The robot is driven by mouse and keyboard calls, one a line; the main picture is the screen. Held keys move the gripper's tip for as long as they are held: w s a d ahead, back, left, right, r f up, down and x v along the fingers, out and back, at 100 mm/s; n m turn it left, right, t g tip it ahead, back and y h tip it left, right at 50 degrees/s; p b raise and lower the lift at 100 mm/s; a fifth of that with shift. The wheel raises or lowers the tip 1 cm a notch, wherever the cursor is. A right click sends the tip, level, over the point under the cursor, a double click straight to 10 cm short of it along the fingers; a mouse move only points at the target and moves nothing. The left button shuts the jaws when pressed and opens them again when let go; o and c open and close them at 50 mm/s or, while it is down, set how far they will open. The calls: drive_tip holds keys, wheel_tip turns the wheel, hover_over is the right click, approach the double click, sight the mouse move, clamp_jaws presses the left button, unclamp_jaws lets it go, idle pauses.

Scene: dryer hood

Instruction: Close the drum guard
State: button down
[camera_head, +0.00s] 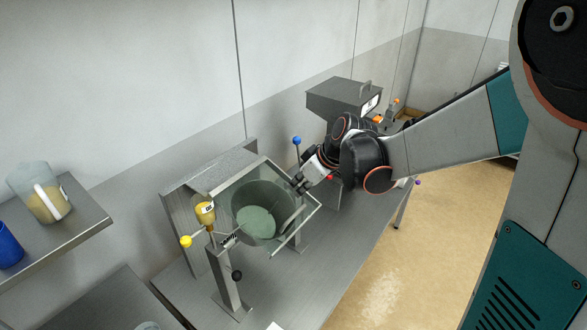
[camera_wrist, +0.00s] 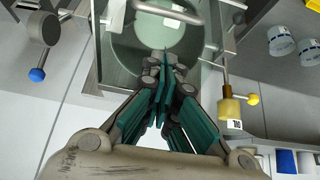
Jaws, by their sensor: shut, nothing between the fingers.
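The drum guard (camera_head: 311,217) is a clear, framed panel in front of the steel drum housing, with a curved metal bar handle (camera_head: 294,217). How far it stands open is hard to tell. Behind it, the round drum (camera_head: 240,195) holds a grey-green mass. My gripper (camera_head: 300,184) is at the guard's upper right edge, fingers together and empty. In the wrist view my gripper (camera_wrist: 165,65) points toward the drum opening (camera_wrist: 122,47), and a metal bar (camera_wrist: 170,12) crosses beyond the fingertips. Whether the fingers touch the guard cannot be told.
A yellow-knobbed lever (camera_head: 186,241) and amber vessel (camera_head: 205,212) stand left of the drum. A black knob (camera_head: 237,276) is below and a blue-knobbed lever (camera_head: 297,141) behind. A grey machine (camera_head: 335,98) stands at the back right. A shelf (camera_head: 88,222) holds a jug (camera_head: 48,201).

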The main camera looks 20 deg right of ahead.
hover_over(296, 213)
drive_tip(key=f, duration=0.5)
drive_tip(key=shift+w+a+f, duration=0.15)
drive_tip(key=shift+w+f, duration=0.05)
drive_tip(key=shift+f, duration=0.1)
drive_tip(key=shift+s+f, duration=0.15)
drive_tip(key=shift+f, duration=0.45)
wheel_tip(296, 213, down, 2)
drive_tip(key=b, duration=0.2)
drive_tip(key=shift+b, duration=0.3)
drive_tip(key=shift+r, duration=0.1)
